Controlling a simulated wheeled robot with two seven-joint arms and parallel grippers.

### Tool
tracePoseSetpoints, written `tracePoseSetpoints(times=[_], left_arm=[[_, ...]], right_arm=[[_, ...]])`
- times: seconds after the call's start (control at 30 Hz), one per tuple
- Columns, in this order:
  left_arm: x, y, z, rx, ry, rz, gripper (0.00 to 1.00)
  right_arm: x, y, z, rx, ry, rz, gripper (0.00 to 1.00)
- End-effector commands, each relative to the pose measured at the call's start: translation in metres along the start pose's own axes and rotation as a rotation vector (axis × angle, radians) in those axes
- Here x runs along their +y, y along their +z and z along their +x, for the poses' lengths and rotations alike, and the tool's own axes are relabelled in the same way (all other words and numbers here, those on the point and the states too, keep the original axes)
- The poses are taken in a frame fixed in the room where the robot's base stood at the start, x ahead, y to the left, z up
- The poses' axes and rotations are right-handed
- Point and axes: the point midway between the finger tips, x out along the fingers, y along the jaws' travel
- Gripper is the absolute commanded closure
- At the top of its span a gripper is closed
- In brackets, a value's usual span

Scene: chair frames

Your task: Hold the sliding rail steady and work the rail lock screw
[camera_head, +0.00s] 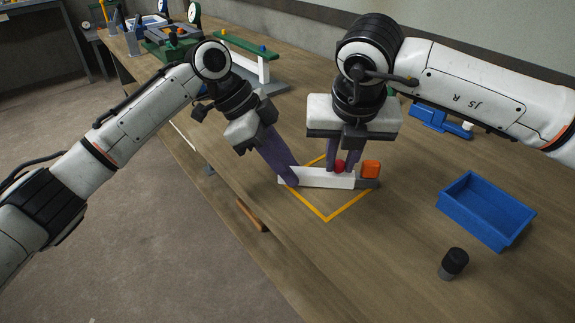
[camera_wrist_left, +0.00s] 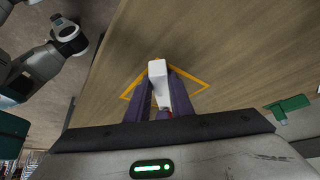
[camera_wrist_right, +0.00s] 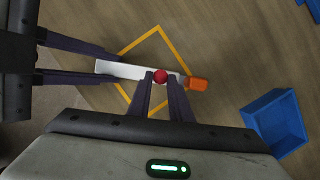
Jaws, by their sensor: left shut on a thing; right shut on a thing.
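The white sliding rail (camera_head: 318,179) lies inside the yellow marked square on the bench; it also shows in the left wrist view (camera_wrist_left: 158,72) and the right wrist view (camera_wrist_right: 122,69). My left gripper (camera_head: 290,181) is shut on the rail's left end. The red lock screw (camera_head: 340,166) is on the rail toward its right side and shows as a round red knob in the right wrist view (camera_wrist_right: 160,76). My right gripper (camera_head: 343,168) points down and is shut on this screw.
A blue open tray (camera_head: 487,210) stands to the right, with a black-capped cylinder (camera_head: 454,262) in front of it. A blue tool (camera_head: 437,120) lies behind. Green and grey fixtures (camera_head: 245,45) stand at the back left. The bench front edge is close to the rail's left.

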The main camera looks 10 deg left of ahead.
Motion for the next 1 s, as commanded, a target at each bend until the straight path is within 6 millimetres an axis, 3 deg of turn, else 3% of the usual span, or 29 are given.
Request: tracePoseSetpoints(times=[0.37, 0.4, 0.53, 0.83, 1.0], left_arm=[[-0.001, 0.006, 0.002, -0.013, 0.001, -0.008, 1.00], [-0.001, 0.006, 0.002, -0.013, 0.001, -0.008, 1.00], [-0.001, 0.006, 0.002, -0.013, 0.001, -0.008, 1.00], [-0.001, 0.006, 0.002, -0.013, 0.001, -0.008, 1.00], [-0.001, 0.006, 0.002, -0.012, 0.001, -0.008, 1.00]], right_arm=[[-0.002, -0.001, 0.001, 0.004, 0.059, -0.159, 1.00], [-0.002, -0.001, 0.001, 0.003, 0.063, -0.171, 0.80], [-0.002, -0.001, 0.001, 0.002, 0.061, -0.168, 0.60], [-0.002, 0.000, -0.001, 0.000, 0.061, -0.165, 0.60], [-0.003, 0.001, -0.019, -0.003, 0.061, -0.164, 0.60]])
